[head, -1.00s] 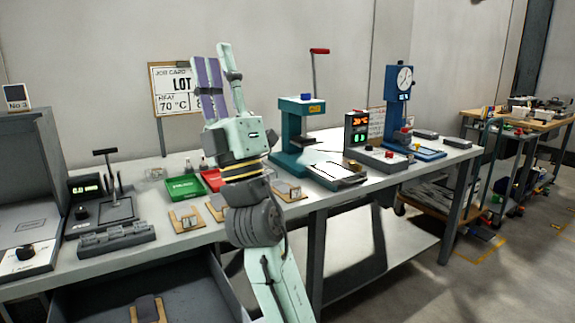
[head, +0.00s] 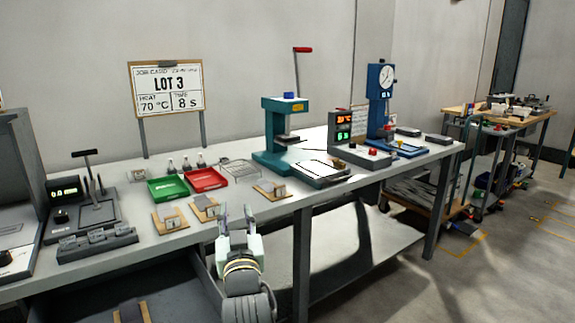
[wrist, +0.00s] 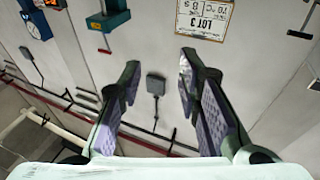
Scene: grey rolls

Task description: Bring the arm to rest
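My gripper (head: 236,215) is in the head view in front of the bench's front edge, its fingers pointing up and away. The wrist view shows the two purple-padded fingers (wrist: 158,80) apart with nothing between them. Behind them, the wrist view shows the wall and the job card (wrist: 204,17), upside down. My gripper touches no object that I can see. Most of my arm is below the head view's lower edge.
The bench (head: 340,190) holds a green tray (head: 168,188), a red tray (head: 206,180), small wooden fixtures (head: 170,219), a teal press (head: 272,130) and a blue dial press (head: 380,100). An open drawer (head: 175,290) is left of my arm.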

